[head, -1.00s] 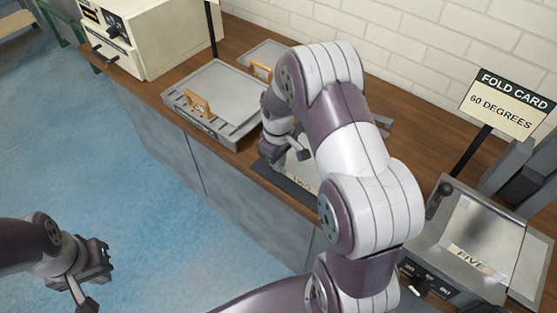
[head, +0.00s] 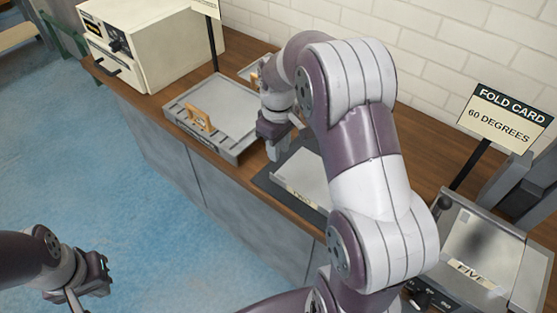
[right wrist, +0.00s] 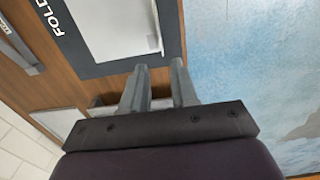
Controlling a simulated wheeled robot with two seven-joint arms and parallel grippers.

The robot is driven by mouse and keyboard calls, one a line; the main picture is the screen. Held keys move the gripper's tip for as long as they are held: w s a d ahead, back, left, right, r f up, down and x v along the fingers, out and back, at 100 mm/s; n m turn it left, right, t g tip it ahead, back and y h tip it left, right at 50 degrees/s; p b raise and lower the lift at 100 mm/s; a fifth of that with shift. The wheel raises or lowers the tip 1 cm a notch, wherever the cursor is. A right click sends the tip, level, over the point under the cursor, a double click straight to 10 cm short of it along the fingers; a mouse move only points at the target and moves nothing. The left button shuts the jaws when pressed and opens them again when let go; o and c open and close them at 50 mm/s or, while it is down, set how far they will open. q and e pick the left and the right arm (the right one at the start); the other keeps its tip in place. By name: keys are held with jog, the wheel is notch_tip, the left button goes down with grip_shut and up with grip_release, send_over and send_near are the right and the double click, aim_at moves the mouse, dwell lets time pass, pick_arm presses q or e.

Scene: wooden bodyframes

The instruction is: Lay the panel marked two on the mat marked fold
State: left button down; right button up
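The grey panel (head: 308,172) lies flat on the dark mat (head: 266,181), its pale label strip at the front edge; my right arm hides its right part. In the right wrist view, the mat (right wrist: 85,58) reads FOLD, and the panel (right wrist: 112,28) lies on it. My right gripper (head: 284,140) is open and empty, beside the panel over the mat's left edge. Its two parted fingers (right wrist: 160,88) show in the right wrist view, apart from the panel. My left gripper (head: 82,292) hangs over the blue floor at the lower left, cut off by the frame.
A grey tray station (head: 180,108) with a wooden handle (head: 199,117) stands left of the mat. A cream oven-like box (head: 155,50) is at the back left. A metal machine at the right holds a panel marked FIVE (head: 490,238). A FOLD CARD sign (head: 500,118) reads 60 degrees.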

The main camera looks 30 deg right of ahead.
jog(key=s+a+m, duration=0.2)
jog(key=s+a, duration=0.2)
jog(key=s, duration=0.2)
jog(key=s+a+f+m+t, duration=0.1)
jog(key=s+a+m, duration=0.1)
jog(key=s+a, duration=0.2)
jog(key=s, duration=0.3)
jog(key=shift+s+f, duration=0.15)
jog(key=shift+s, duration=0.15)
notch_tip(320, 180, up, 4)
jog(key=p, duration=0.3)
jog(key=shift+f, duration=0.25)
